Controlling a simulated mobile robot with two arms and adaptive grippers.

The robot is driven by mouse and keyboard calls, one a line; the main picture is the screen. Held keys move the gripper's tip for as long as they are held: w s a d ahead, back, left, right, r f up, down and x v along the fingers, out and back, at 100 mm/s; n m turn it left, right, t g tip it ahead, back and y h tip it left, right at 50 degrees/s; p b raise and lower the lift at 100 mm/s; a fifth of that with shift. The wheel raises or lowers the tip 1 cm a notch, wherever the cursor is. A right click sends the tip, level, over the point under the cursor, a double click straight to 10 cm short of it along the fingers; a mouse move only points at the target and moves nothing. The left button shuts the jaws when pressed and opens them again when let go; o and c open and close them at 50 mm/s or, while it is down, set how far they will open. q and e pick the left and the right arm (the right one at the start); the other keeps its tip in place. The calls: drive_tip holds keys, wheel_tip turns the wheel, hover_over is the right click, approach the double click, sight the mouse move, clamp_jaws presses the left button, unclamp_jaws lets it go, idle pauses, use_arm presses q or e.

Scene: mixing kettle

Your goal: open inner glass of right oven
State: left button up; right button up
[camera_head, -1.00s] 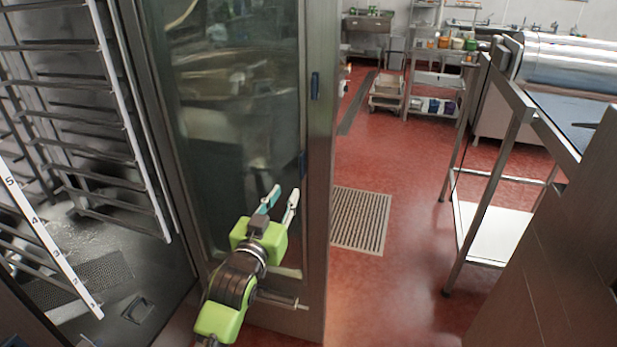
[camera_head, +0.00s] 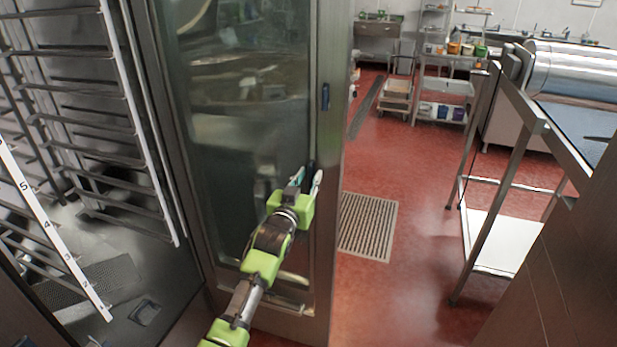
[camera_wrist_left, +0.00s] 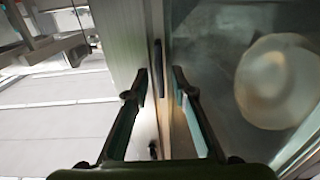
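The right oven's door stands open, and its inner glass (camera_head: 235,130) faces me in a steel frame (camera_head: 338,130). A dark blue latch (camera_head: 325,97) sits on the frame's right side. A lower dark latch shows beside my left gripper's fingertips (camera_head: 308,178), partly hidden by them. In the left wrist view, a dark upright latch (camera_wrist_left: 158,68) stands at the seam beside the glass (camera_wrist_left: 215,60), just beyond and between the fingertips (camera_wrist_left: 159,86). The left fingers are apart with nothing held; contact with the latch cannot be told. My right gripper is out of view.
The oven cavity with its tray rack (camera_head: 140,130) is open at the left. A floor grate (camera_head: 367,226) lies right of the door on clear red floor. A steel table (camera_head: 535,125) stands at the right, with shelves (camera_head: 445,95) behind.

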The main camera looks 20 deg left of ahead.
use_arm(q)
clamp_jaws()
